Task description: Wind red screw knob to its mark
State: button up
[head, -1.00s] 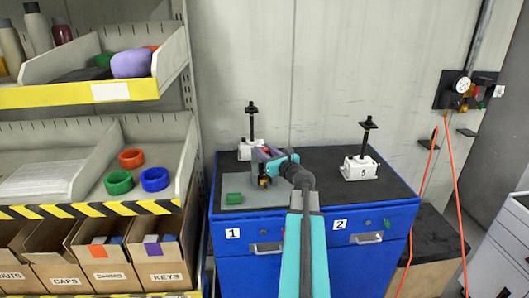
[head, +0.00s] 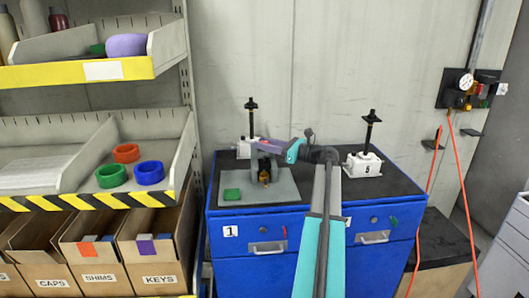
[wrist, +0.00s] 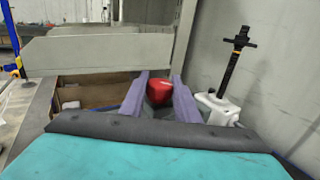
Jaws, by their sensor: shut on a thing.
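The red knob (wrist: 159,91) shows in the wrist view between the two purple fingers of my gripper (wrist: 160,86), which is shut on it. In the head view my gripper (head: 262,147) comes in from the right over the grey plate on the blue cabinet, and its fingers and wrist hide the knob there. Below the gripper a small brass-coloured part (head: 264,177) shows on a dark stand. I cannot make out the mark in either view.
A white jack with a black screw (head: 251,120) stands behind my gripper; it also shows in the wrist view (wrist: 218,107). Another white jack, labelled 5 (head: 364,164), stands to the right. Shelves (head: 185,100) flank the left.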

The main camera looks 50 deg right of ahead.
jog(key=shift+w+d+f+n+g+y+b, duration=0.1)
jog(key=shift+f+n+g+y+b, duration=0.1)
jog(key=shift+n+g+y+b, duration=0.65)
jog(key=shift+s+a+f+n+g+y+b, duration=0.15)
jog(key=shift+n+y+b, duration=0.35)
jog(key=shift+y+b, duration=0.75)
jog(key=shift+w+d+f+n+g+y+b, duration=0.2)
jog(key=shift+n+g+y+b, duration=0.4)
jog(key=shift+b, duration=0.85)
jog(key=n+g+y+b, duration=0.1)
jog(key=y+b, duration=0.1)
jog(key=b, duration=0.1)
jog(key=shift+n+g, duration=0.35)
jog(key=shift+g, duration=0.05)
jog(key=shift+s+a+r+n+g+y+b, duration=0.25)
jog(key=shift+n+g+y+b, duration=0.15)
jog(key=shift+y+b, duration=0.1)
jog(key=o, duration=1.1)
jog(key=shift+w, duration=0.15)
jog(key=shift+c, duration=0.2)
jog(key=shift+r, duration=0.1)
jog(key=shift+d, duration=0.1)
